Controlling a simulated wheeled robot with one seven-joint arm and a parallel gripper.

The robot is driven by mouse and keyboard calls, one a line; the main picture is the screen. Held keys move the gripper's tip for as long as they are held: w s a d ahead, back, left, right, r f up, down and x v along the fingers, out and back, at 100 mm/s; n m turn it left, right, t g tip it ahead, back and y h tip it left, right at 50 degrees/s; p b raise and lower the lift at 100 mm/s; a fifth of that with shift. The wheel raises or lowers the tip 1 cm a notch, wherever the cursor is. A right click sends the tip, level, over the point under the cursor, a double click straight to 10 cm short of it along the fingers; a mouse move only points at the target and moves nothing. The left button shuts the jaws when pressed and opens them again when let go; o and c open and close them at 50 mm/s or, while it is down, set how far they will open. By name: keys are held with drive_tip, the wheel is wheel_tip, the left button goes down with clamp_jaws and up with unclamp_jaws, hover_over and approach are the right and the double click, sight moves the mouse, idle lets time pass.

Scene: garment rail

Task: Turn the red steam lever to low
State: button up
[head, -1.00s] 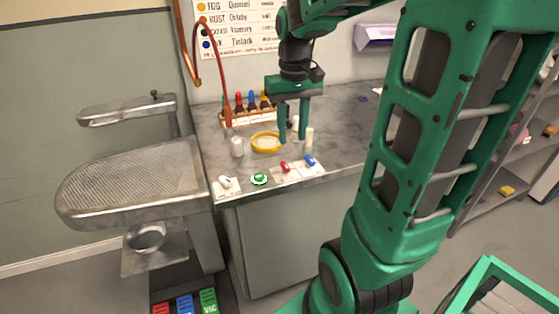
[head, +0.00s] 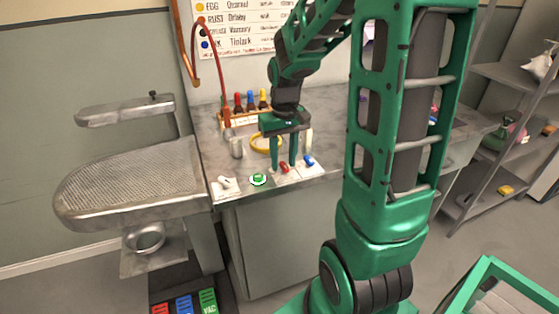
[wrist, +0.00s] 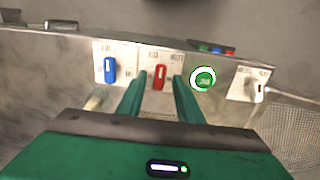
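The red lever (head: 284,169) sits on a small white plate at the front edge of the grey counter. In the wrist view the red lever (wrist: 159,77) stands nearly upright between two labels on its plate, which are too blurred to read. My gripper (head: 285,164) is just above and behind the lever. In the wrist view my gripper (wrist: 158,80) has its two green fingers apart, one on each side of the lever, with gaps showing. Whether the fingertips touch the lever cannot be told.
The perforated pressing board (head: 130,185) is at left.

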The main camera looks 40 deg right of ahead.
drive_tip(key=shift+f, duration=0.15)
clamp_jaws()
drive_tip(key=shift+a, duration=0.15)
drive_tip(key=shift+m, duration=0.4)
drive_tip(key=m, duration=0.3)
drive_tip(key=shift+w+m, duration=0.1)
drive_tip(key=shift+m, duration=2.2)
